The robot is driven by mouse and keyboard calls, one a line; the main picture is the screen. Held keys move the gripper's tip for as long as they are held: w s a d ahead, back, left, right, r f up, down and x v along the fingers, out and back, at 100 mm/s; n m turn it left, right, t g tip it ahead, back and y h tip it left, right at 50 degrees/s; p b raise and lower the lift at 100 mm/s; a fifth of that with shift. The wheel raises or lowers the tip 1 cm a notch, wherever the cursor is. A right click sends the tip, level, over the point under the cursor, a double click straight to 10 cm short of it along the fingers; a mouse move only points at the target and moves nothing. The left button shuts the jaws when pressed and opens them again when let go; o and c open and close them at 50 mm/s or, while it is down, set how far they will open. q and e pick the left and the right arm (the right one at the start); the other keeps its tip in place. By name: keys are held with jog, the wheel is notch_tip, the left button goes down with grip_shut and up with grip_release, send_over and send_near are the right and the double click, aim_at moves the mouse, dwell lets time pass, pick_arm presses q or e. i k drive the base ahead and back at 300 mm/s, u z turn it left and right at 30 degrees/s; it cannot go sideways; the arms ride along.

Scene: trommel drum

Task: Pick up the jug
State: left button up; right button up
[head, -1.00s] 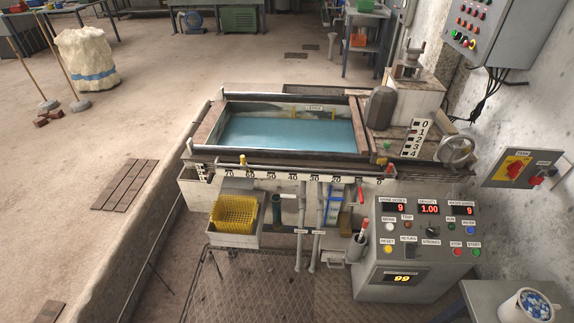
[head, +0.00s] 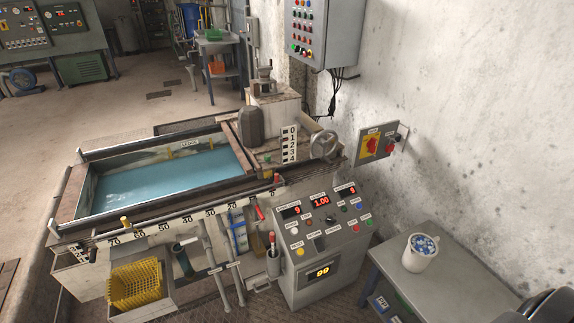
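A white jug (head: 420,256) with blue and white pieces in its open top stands upright on a grey side table (head: 462,262) at the right. Its handle shows at its upper right side. Nothing touches the jug. Neither of my grippers shows in the head view. A dark rounded shape at the bottom right corner is cut off, and I cannot tell what it is.
A control console (head: 325,245) stands left of the side table. A tank of blue liquid (head: 160,185) and a yellow basket (head: 135,285) are farther left. A red and yellow switch box (head: 378,143) is on the wall behind. The tabletop around the jug looks clear.

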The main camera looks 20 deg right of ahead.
aim_at(421, 249)
jog(key=z, duration=1.95)
